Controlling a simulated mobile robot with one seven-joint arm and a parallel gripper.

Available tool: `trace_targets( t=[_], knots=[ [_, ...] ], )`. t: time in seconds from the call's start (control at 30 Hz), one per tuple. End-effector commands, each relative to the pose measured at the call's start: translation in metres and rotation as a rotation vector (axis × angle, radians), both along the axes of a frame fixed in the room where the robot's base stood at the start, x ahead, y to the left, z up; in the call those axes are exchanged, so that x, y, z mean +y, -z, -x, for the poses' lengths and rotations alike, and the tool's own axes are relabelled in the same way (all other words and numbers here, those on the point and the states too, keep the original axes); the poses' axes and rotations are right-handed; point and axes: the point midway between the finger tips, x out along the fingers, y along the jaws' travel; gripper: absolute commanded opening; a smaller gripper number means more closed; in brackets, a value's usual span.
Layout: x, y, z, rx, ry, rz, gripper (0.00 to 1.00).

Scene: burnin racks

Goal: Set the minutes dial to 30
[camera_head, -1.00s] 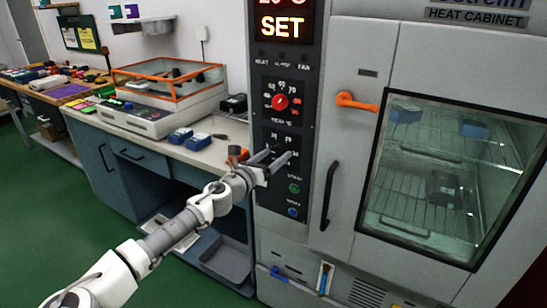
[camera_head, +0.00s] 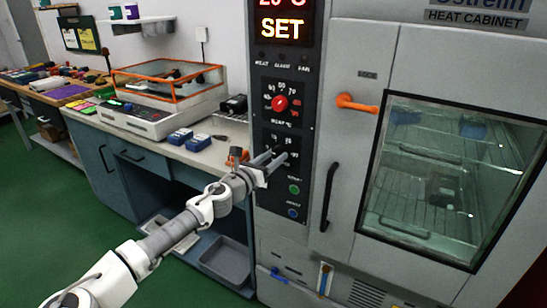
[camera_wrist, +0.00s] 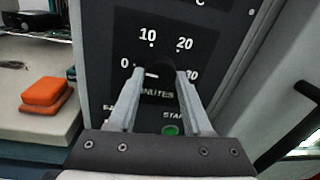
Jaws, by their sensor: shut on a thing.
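The black minutes dial (camera_wrist: 157,69) sits on the dark control panel, with 0, 10, 20 and 30 printed around it. A short white mark shows on the dial's lower left part, lying nearly level on the side of 0; its exact reading is hard to tell. My gripper (camera_wrist: 155,82) has one finger on each side of the dial and is shut on it. In the head view my gripper (camera_head: 277,160) reaches the panel's lower scale from the left, and its fingers hide most of the dial.
A green start button (camera_wrist: 170,130) is just below the dial. A red temperature dial (camera_head: 280,103) and lit SET display (camera_head: 281,28) are above. The heat cabinet door handle (camera_head: 329,196) is at right. Orange blocks (camera_wrist: 43,92) lie on the bench at left.

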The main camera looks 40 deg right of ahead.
Motion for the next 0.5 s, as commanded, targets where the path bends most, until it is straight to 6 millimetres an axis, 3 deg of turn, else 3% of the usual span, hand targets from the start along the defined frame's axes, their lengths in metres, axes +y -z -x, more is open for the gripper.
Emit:
trace_targets(
  t=[0.5],
  knots=[
    [0.0001, -0.0012, 0.0, -0.392, 0.001, -0.165, 0.0]
  ],
)
